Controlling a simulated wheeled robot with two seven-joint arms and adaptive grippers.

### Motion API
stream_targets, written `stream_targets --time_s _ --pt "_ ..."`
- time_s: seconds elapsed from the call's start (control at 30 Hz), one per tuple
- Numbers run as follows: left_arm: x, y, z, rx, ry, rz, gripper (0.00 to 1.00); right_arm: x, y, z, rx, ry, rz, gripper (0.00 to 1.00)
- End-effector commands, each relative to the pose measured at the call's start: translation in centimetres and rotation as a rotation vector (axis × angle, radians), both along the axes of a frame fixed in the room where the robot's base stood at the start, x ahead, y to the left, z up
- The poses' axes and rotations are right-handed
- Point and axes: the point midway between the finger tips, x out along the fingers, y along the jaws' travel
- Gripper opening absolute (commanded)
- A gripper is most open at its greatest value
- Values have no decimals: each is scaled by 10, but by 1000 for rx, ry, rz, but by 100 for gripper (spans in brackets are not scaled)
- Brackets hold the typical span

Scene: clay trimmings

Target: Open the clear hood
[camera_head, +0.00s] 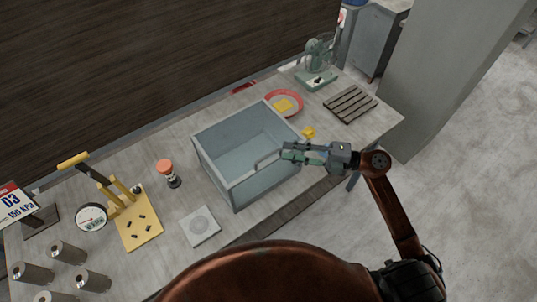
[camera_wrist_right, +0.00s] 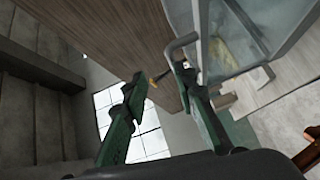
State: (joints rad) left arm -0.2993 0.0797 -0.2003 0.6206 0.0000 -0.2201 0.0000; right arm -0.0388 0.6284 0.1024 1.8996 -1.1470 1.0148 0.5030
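The clear hood (camera_head: 225,178) is a grey-blue see-through box in the middle of the table. Its lid looks closed or clear; I cannot tell which. A thin bent handle (camera_head: 268,158) is on its side facing me. My right gripper (camera_head: 284,151) is at this handle, coming from the right. In the right wrist view the two green fingers (camera_wrist_right: 158,76) are apart, and the handle (camera_wrist_right: 182,43) passes close by the right fingertip. Whether they touch is unclear. The hood wall (camera_wrist_right: 235,50) fills the upper right there. My left gripper is not in view.
A red plate (camera_head: 296,106), yellow pieces (camera_head: 308,132) and a slatted rack (camera_head: 350,104) lie right of the hood. A yellow-based press (camera_head: 138,232) and metal cylinders (camera_head: 67,252) are farther left.

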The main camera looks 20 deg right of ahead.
Motion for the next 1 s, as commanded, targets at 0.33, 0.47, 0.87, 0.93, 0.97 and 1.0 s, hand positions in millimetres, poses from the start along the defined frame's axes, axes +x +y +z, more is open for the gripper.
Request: stream_targets --time_s 0.33,0.47,0.87,0.93,0.97,1.0 --pt "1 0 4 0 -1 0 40 1 23 -15 -71 25 66 26" --pt "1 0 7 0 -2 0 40 10 42 -18 -70 25 66 26" --pt "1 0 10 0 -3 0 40 23 72 -24 -71 27 64 26" --pt "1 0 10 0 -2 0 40 24 72 -24 -71 27 64 26" --pt "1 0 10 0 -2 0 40 23 72 -24 -71 27 64 26" --pt "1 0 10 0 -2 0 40 23 72 -24 -71 27 64 26"
